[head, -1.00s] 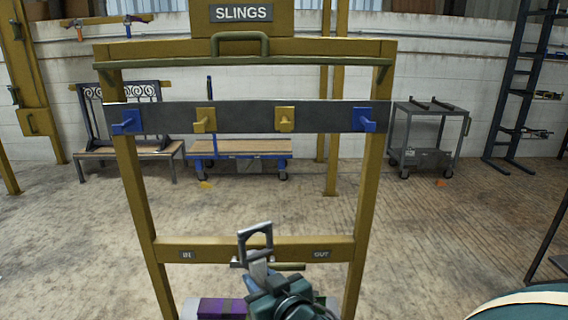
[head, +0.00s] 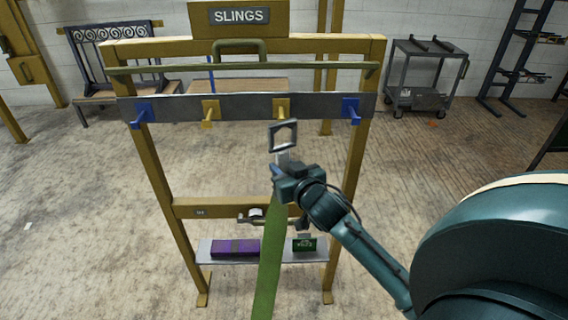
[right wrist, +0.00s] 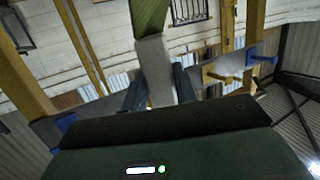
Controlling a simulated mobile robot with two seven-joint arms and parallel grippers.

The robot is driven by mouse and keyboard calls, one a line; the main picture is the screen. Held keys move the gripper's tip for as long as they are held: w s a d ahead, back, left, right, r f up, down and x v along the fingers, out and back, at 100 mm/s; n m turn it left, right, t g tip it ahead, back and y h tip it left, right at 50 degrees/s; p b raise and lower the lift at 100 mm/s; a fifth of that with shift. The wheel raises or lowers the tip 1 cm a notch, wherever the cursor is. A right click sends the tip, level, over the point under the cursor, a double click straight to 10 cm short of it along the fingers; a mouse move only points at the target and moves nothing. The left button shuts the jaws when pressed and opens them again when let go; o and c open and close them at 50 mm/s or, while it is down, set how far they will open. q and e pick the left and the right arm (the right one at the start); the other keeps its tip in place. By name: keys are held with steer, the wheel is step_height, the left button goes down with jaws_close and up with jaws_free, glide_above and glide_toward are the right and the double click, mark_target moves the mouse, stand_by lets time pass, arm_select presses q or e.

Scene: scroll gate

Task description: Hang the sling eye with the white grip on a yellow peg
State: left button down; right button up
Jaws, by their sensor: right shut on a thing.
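My right gripper (head: 280,172) is shut on the white grip (right wrist: 155,70) of the sling, which shows between its fingers in the right wrist view. The square grey metal eye (head: 271,138) stands up above the gripper. The green strap (head: 267,265) hangs down below it. Two yellow pegs (head: 209,113) (head: 281,108) stick out of the dark rail. In the head view the eye is just below the right yellow peg, apart from it in the picture; how far in front is hard to tell. A yellow peg (right wrist: 220,79) also shows in the right wrist view. My left gripper is out of view.
Blue pegs (head: 142,115) (head: 351,110) flank the yellow ones. A green bar (head: 240,68) crosses the frame above the rail. A lower crossbar (head: 215,208) and a shelf (head: 275,254) with a purple bundle (head: 234,248) and a green box (head: 304,244) lie below.

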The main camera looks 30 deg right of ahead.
steer(key=shift+w+d+f, duration=0.25)
steer(key=shift+w+d, duration=0.1)
steer(key=shift+w, duration=0.2)
arm_select(q)
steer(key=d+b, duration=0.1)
steer(key=b, duration=0.1)
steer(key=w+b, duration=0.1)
steer(key=b, duration=0.1)
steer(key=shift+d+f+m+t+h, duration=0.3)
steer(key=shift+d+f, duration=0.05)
arm_select(e)
steer(key=w+d+f, duration=0.1)
steer(key=w+d, duration=0.3)
steer(key=w, duration=0.3)
steer(key=shift+w+d, duration=0.35)
steer(key=shift+f, duration=0.2)
steer(key=o, duration=1.1)
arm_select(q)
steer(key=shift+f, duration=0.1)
arm_select(e)
steer(key=shift+o, duration=0.7)
steer(key=shift+f, duration=0.1)
steer(key=shift+o, duration=0.8)
